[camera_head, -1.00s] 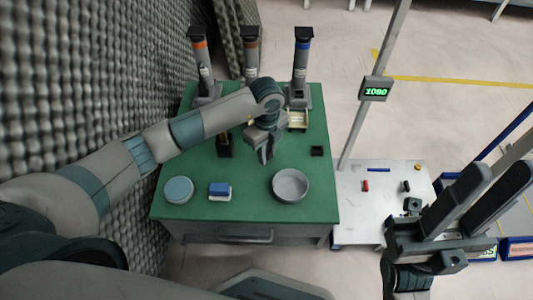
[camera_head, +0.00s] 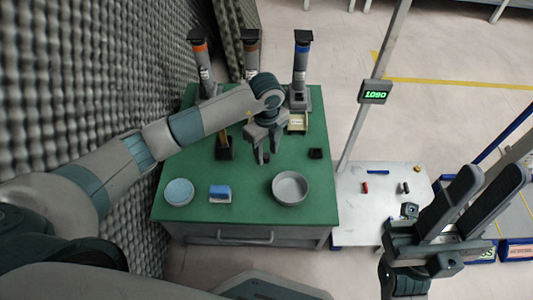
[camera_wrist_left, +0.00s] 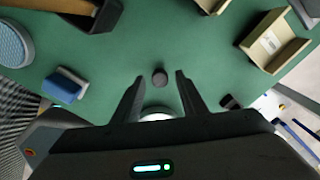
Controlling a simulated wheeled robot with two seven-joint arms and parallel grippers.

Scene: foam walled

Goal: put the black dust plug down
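The black dust plug (camera_head: 266,160) is a small dark round piece on the green table, behind the grey bowl (camera_head: 291,187). In the left wrist view the plug (camera_wrist_left: 159,77) shows between and just beyond my left fingertips, with green around it and a gap to each finger. My left gripper (camera_head: 267,156) is open over it, pointing down; its spread fingers also show in the left wrist view (camera_wrist_left: 155,82). My right gripper (camera_head: 492,180) is open and empty, at the right above the floor and the white side table (camera_head: 375,215).
A blue round pad (camera_head: 179,192) and a blue-and-white block (camera_head: 220,193) lie at the front left. A dark holder (camera_head: 224,150) stands left of my left gripper; a small black piece (camera_head: 316,153) lies right. Several grey columns line the back. Table space around the plug is clear.

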